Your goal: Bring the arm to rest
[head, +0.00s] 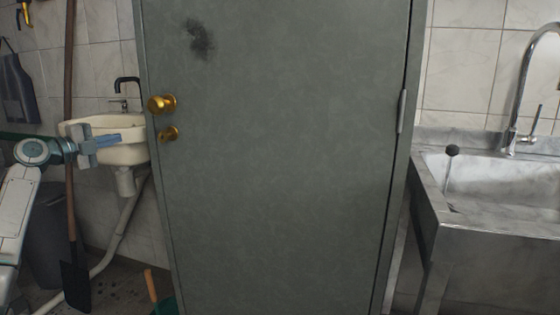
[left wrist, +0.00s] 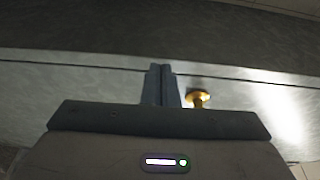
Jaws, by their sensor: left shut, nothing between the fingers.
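My left arm (head: 18,205) comes in from the left in the head view. Its gripper (head: 118,138) is shut and empty, in front of the small cream sink and left of the grey door. In the left wrist view the two fingers (left wrist: 161,85) are together with nothing between them. The grey door (head: 280,150) appears closed in its frame. Its brass knob (head: 160,104) is right of the gripper, and it also shows in the left wrist view (left wrist: 199,97). The gripper appears apart from the knob. My right gripper is in neither view.
A second brass fitting (head: 169,133) is below the knob. The cream sink (head: 128,154) is on the left wall, with a shovel (head: 74,270) and a dark bin (head: 46,235) nearby. A steel sink (head: 490,215) stands at the right. An apron (head: 17,90) hangs at the far left.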

